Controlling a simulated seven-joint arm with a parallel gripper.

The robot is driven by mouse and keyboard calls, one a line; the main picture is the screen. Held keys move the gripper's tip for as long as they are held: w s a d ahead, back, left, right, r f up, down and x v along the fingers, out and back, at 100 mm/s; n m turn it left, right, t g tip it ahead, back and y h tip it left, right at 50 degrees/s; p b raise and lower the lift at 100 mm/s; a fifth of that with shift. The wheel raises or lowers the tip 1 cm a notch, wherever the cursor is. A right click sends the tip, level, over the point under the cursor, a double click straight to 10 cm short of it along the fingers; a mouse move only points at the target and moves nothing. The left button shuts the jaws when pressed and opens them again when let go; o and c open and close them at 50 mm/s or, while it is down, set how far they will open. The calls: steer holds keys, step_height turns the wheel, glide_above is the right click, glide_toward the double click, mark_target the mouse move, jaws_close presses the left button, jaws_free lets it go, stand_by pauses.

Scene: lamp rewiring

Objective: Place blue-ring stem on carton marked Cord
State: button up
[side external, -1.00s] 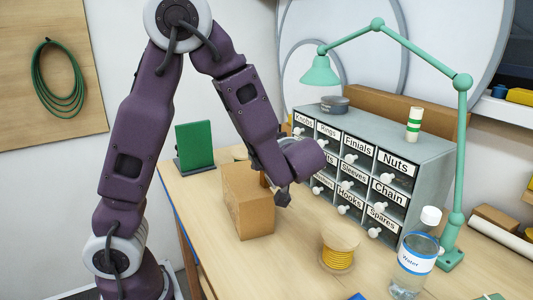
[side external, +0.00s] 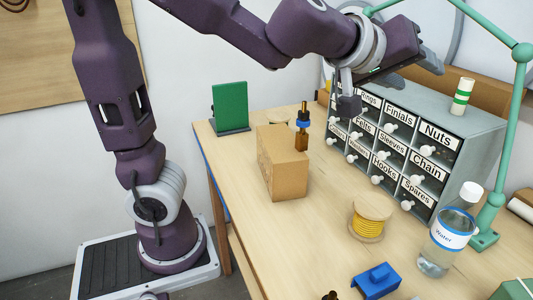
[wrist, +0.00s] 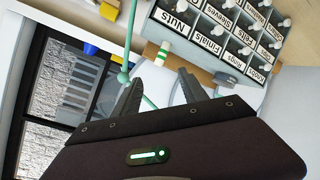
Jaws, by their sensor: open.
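No Cord marking is readable on the carton. My gripper (side external: 432,60) is raised well above and to the right of both, in front of the drawer cabinet's upper part. In the wrist view my gripper (wrist: 160,88) shows two fingers apart with nothing between them. Neither stem nor carton shows there.
The labelled drawer cabinet (side external: 445,138) stands behind. A yellow wire spool (side external: 367,222), a water bottle (side external: 437,250), a blue block (side external: 376,281) and a green lamp (side external: 505,160) are to the right. A green panel (side external: 230,106) stands at left. Table around the carton's front is clear.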

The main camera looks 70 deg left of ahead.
steer(key=s+d+f+m+g+h, duration=0.2)
steer(key=s+m+h, duration=0.15)
steer(key=s, duration=0.25)
steer(key=s+d+f+m+g+h, duration=0.1)
steer(key=s+d+m+h, duration=0.1)
steer(key=s+m, duration=0.3)
steer(key=s+a+f+g+y, duration=0.2)
steer(key=s+a+f, duration=0.2)
steer(key=s, duration=0.3)
steer(key=s+a+f+g+y, duration=0.2)
steer(key=s+a+f+g, duration=0.1)
steer(key=s+f, duration=0.3)
steer(key=shift+s+a+f, duration=0.35)
steer(key=shift+s+a, duration=0.1)
steer(key=shift+s, duration=0.7)
steer(key=shift+o, duration=0.4)
